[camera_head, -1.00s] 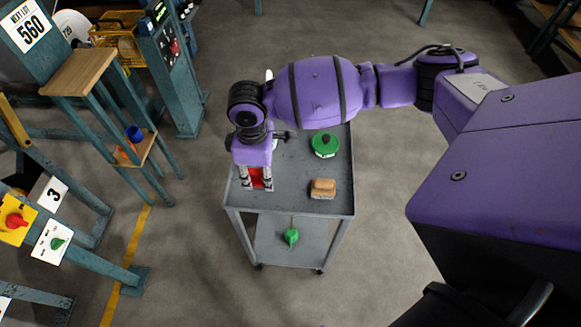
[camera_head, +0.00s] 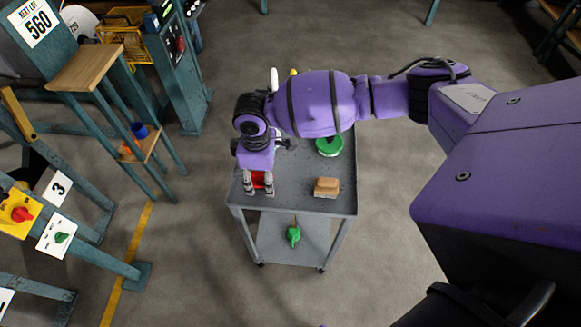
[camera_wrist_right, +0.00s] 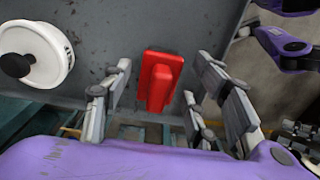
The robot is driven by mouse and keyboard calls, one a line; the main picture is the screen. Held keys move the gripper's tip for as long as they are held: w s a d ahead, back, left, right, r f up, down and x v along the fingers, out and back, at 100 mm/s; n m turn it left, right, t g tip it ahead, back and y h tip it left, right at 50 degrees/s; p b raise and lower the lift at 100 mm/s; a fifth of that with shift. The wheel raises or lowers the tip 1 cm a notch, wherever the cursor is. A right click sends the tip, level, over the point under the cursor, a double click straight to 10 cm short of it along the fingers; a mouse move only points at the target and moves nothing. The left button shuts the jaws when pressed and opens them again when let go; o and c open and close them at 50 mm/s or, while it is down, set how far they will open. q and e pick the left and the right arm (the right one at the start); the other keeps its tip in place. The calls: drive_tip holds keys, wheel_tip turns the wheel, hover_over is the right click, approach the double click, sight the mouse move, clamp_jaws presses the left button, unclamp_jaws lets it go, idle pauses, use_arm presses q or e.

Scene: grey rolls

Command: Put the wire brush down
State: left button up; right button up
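A red block-like object (camera_wrist_right: 160,82) with a raised ridge lies on the grey cart's top; I take it to be the wire brush, though no bristles show. It also shows between the fingers in the head view (camera_head: 260,180). My right gripper (camera_head: 258,191) is over the near left part of the cart top. In the wrist view its fingers (camera_wrist_right: 162,88) stand apart on both sides of the red object, with a visible gap on each side. My left gripper is out of view.
The grey cart (camera_head: 290,204) holds a tan-brown block (camera_head: 326,187) and a green-lidded round thing (camera_head: 329,147). A white round thing with a black knob (camera_wrist_right: 35,55) is left in the wrist view. A green object (camera_head: 293,236) is on the lower shelf. A wooden-topped stand (camera_head: 88,68) is at left.

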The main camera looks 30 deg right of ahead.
sight(262, 174)
drive_tip(key=shift+w+r, duration=0.1)
drive_tip(key=shift+f+b, duration=0.25)
drive_tip(key=shift+b, duration=0.15)
wheel_tip(262, 174, up, 7)
drive_tip(key=shift+r, duration=0.6)
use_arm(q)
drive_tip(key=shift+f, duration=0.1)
use_arm(e)
drive_tip(key=shift+f, duration=0.1)
